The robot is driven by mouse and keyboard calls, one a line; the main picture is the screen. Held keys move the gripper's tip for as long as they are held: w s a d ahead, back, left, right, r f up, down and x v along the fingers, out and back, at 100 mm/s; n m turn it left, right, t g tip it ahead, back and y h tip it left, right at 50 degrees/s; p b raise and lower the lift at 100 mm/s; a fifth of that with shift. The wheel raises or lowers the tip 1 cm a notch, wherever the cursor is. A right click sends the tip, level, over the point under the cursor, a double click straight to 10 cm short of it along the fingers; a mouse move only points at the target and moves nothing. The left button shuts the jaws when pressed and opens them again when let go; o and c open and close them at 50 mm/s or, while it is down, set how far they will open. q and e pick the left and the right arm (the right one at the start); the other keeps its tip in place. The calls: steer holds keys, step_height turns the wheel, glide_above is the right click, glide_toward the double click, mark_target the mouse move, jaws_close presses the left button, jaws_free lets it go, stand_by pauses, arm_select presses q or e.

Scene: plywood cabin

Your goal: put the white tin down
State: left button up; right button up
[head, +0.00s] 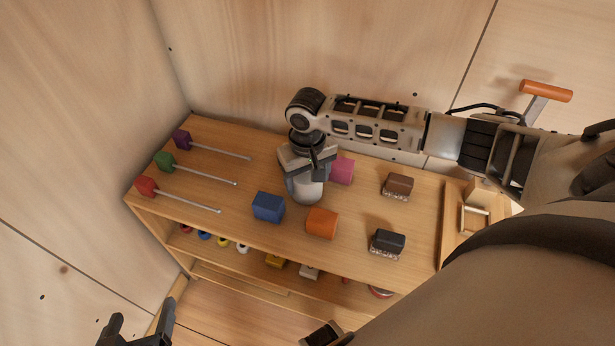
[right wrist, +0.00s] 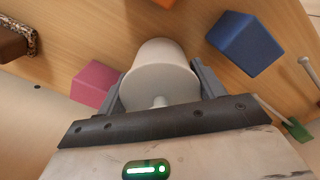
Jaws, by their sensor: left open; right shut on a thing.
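The white tin (head: 308,190) is between the fingers of my right gripper (head: 306,172), over the top board of the wooden shelf (head: 270,155). In the right wrist view the white tin (right wrist: 160,75) fills the space between the two grey fingers of my right gripper (right wrist: 160,88), which is shut on it. I cannot tell whether its base touches the board. My left gripper (head: 138,325) is open and empty at the bottom left of the head view, in front of the shelf and apart from it.
Close around the tin are a blue block (head: 268,207), an orange block (head: 322,222) and a pink block (head: 343,171). Two brushes, brown (head: 398,185) and black (head: 387,242), lie to the right. Screwdrivers with purple, green and red (head: 146,187) handles lie left. Small items fill the lower shelf.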

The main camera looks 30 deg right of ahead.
steer(key=shift+f, duration=0.1)
steer(key=o, duration=1.1)
